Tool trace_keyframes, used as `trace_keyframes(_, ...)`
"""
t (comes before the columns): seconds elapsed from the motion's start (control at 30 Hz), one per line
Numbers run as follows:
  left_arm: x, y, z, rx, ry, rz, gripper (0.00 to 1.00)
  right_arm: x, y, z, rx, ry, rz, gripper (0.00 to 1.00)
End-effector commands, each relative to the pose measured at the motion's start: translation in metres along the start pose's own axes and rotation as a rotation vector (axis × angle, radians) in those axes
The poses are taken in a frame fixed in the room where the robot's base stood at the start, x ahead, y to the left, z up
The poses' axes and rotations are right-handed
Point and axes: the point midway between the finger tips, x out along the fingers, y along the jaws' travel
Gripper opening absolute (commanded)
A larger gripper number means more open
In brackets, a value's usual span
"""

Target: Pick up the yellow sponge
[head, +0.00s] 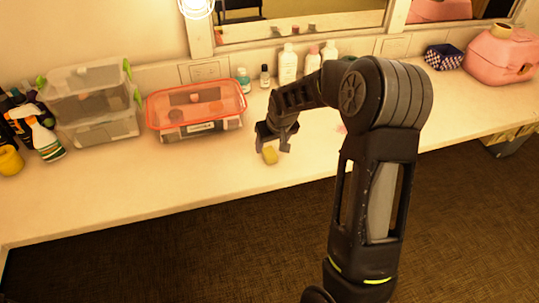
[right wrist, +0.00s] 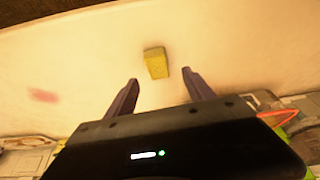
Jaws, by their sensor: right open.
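The yellow sponge (head: 270,155) lies on the white counter (head: 210,185), near its front edge. My right gripper (head: 273,145) is just above and behind it in the head view and covers part of it. In the right wrist view the sponge (right wrist: 156,63) is a small yellow block on the bare counter. It lies beyond the tips of my right gripper (right wrist: 160,80), between their lines and apart from both fingers. The right gripper is open and empty. My left gripper is not in view.
A clear box with a red lid (head: 197,105) stands behind and left of my gripper. Stacked clear bins (head: 95,100), a spray bottle (head: 42,135) and a yellow cup (head: 10,160) are further left. White bottles (head: 288,65) line the wall. The counter's front left is clear.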

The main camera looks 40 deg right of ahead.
Motion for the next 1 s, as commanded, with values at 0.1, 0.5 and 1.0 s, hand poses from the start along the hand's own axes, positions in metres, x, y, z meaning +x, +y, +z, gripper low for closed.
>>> trace_keyframes(0.1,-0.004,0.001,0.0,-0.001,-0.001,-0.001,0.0,0.007,0.001,0.001,0.001,-0.003,0.0,0.62)
trace_keyframes(0.5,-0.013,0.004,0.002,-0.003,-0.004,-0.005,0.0,0.052,0.004,0.002,0.0,0.0,0.0,0.62)
trace_keyframes(1.0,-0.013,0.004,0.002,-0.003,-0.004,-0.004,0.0,0.051,0.004,0.002,0.0,0.0,0.0,0.62)
